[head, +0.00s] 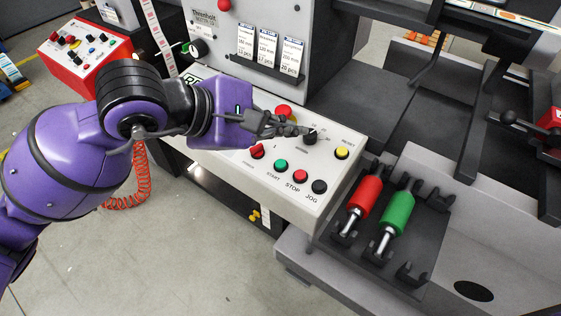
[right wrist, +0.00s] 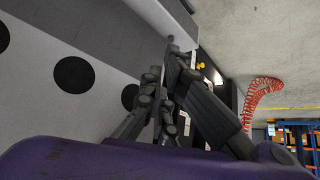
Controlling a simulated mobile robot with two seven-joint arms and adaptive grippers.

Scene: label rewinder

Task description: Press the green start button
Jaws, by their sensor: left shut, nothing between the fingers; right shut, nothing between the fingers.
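The green start button (head: 280,166) sits on the light control panel (head: 318,192), above the label START. The red STOP button (head: 300,177) and black JOG button (head: 319,187) are to its right. My left gripper (head: 302,132) is shut and empty. It reaches over the panel from the left, its fingertips beside the black selector knob (head: 310,137). The fingertips show above and right of the green button in the picture; whether they touch the knob I cannot tell. My right gripper (right wrist: 169,60) is shut and empty in the right wrist view; the green button is not visible there.
A yellow RESET button (head: 341,153), a red button (head: 257,151) and a larger red button (head: 284,112) share the panel. A rack (head: 417,262) with red (head: 365,194) and green (head: 398,213) handled tools stands to the right. A red coiled hose (head: 140,180) hangs left.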

